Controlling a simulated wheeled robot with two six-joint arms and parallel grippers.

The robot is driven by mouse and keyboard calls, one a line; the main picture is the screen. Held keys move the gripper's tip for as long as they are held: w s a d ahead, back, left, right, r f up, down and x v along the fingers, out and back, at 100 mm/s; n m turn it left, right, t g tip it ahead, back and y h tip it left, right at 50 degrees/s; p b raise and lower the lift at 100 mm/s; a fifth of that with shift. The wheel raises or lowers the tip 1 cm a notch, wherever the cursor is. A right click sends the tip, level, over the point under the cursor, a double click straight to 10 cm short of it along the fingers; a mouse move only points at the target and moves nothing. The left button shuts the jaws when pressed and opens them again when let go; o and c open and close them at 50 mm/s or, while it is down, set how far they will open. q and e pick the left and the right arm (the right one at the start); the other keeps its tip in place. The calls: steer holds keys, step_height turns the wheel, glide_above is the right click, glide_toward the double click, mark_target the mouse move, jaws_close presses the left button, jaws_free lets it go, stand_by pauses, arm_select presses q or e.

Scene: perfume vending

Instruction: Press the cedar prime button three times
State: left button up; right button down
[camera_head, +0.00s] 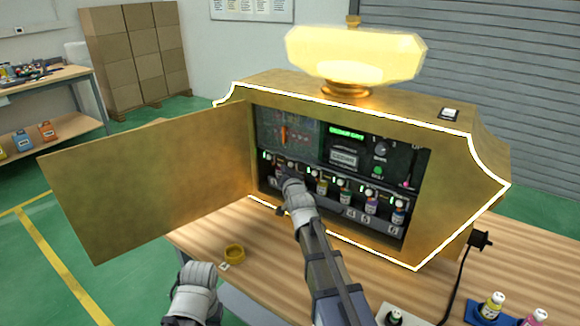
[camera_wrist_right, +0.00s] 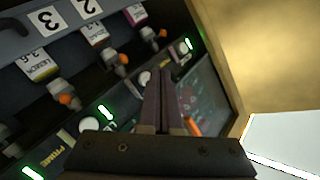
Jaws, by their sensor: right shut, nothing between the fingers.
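The prime buttons are small white round knobs in a row inside the open gold vending machine (camera_head: 340,125). In the right wrist view, one white button (camera_wrist_right: 145,78) is right beside my closed fingertips, another white button (camera_wrist_right: 90,125) is lower left, and one more white button (camera_wrist_right: 184,46) is farther up.
The gold door (camera_head: 150,185) stands open to the left. Bottles (camera_head: 343,191) hang in numbered slots below the buttons. A gold cap (camera_head: 234,254) lies on the wooden table (camera_head: 265,275). A black cable and plug (camera_head: 480,240) are at the right.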

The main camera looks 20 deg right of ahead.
stand_by(0.7)
steer(key=shift+w+d, duration=0.25)
steer(key=shift+d, duration=0.1)
steer(key=shift+w+d, duration=0.3)
steer(key=shift+d, duration=0.05)
stand_by(0.7)
steer(key=shift+s+a, duration=0.55)
steer(key=shift+a, duration=0.15)
steer(key=shift+s+a, duration=0.8)
steer(key=shift+a, duration=0.2)
steer(key=shift+s+a, duration=0.75)
steer(key=shift+a, duration=0.25)
